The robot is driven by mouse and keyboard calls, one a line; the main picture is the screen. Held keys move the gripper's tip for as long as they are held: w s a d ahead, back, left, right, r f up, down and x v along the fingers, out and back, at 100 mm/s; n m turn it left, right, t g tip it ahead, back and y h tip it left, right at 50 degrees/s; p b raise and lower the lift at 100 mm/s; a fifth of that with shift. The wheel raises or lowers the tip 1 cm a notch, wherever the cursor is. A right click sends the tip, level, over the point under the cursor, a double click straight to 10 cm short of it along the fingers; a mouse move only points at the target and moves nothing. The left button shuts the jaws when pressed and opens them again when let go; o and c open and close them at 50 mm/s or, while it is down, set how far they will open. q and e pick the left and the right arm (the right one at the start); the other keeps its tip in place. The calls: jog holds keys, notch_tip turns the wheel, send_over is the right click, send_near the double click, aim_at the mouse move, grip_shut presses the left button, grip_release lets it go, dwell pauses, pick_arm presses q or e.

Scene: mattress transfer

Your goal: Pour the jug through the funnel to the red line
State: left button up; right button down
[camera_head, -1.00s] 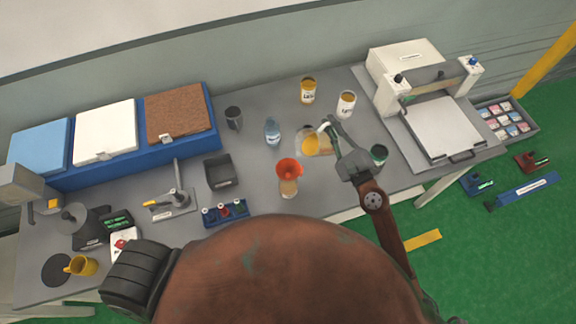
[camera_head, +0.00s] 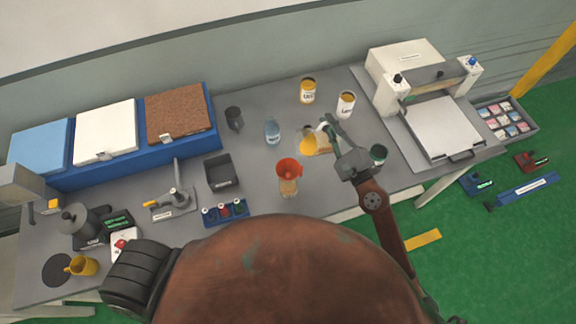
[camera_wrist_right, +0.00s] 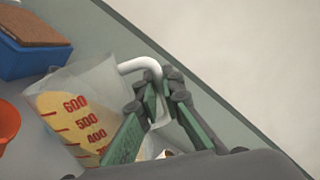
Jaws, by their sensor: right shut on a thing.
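The jug (camera_head: 307,144) is clear with a white handle and holds yellow-orange liquid. It also shows in the right wrist view (camera_wrist_right: 75,115), with red marks such as 600, 500 and 400, and looks tilted. My right gripper (camera_head: 329,124) is shut on its white handle; the fingers also show in the right wrist view (camera_wrist_right: 155,110). The orange-red funnel (camera_head: 289,167) sits on a clear bottle (camera_head: 288,187), left of and nearer than the jug. The red line on the bottle is too small to make out. My left gripper is not in view.
A blue bottle (camera_head: 272,131) stands left of the jug. A dark green cup (camera_head: 379,155) is right of my gripper. A black bin (camera_head: 221,172) and blue rack (camera_head: 226,212) lie left of the funnel.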

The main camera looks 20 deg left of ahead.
aim_at(323, 123)
jog(key=shift+s+a+r+n+y, duration=0.15)
jog(key=shift+s+a+r+n, duration=0.05)
jog(key=shift+r+n, duration=0.25)
jog(key=shift+s+a+r+n+y, duration=0.2)
jog(key=shift+r+n, duration=0.1)
jog(key=shift+n, duration=0.15)
jog(key=shift+r, duration=0.1)
jog(key=shift+s+a+r, duration=0.1)
jog(key=shift+s, duration=0.05)
jog(key=shift+n, duration=0.3)
jog(key=shift+s+a+r+n+g+p, duration=0.3)
jog(key=shift+s+a+r+n, duration=0.15)
jog(key=shift+n, duration=0.25)
dwell(0.7)
jog(key=shift+s+a+r+n+y+p, duration=0.35)
jog(key=shift+s+a+r+n, duration=0.1)
jog(key=shift+s+a+n, duration=0.3)
dwell(0.8)
jog(key=shift+d, duration=0.1)
